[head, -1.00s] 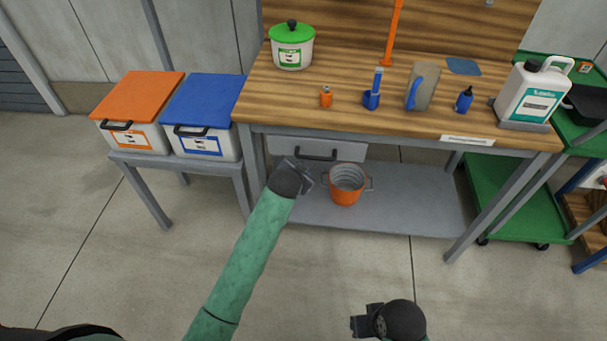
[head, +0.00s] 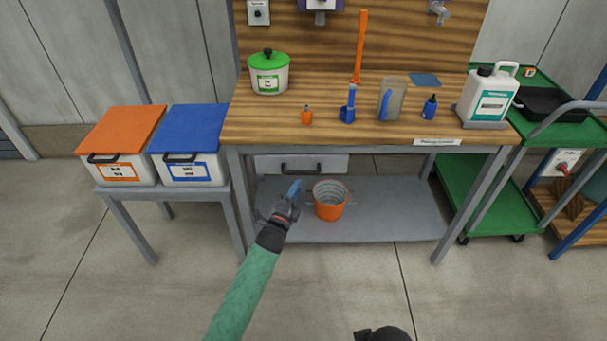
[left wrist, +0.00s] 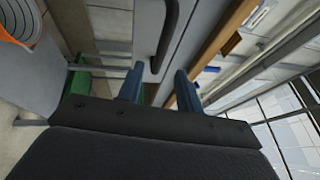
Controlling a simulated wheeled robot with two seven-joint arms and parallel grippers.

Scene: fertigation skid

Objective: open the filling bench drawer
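The filling bench drawer (head: 335,163) is a light grey front under the left part of the wooden bench top (head: 255,128). It looks shut. Its dark bar handle (head: 301,167) also shows in the left wrist view (left wrist: 168,35). My left gripper (head: 292,187) is in front of and just below the handle in the head view. In the left wrist view its two blue fingers (left wrist: 159,70) are apart, with the handle's near end at the gap between their tips. I cannot tell whether they touch it. My right gripper (head: 364,334) is mostly cut off at the bottom edge.
An orange bucket (head: 330,206) stands on the lower shelf (head: 395,222), right of my left gripper. Orange-lidded (head: 122,130) and blue-lidded (head: 188,128) boxes stand on a side stand at left. A green cart (head: 470,195) is at right. The floor in front is clear.

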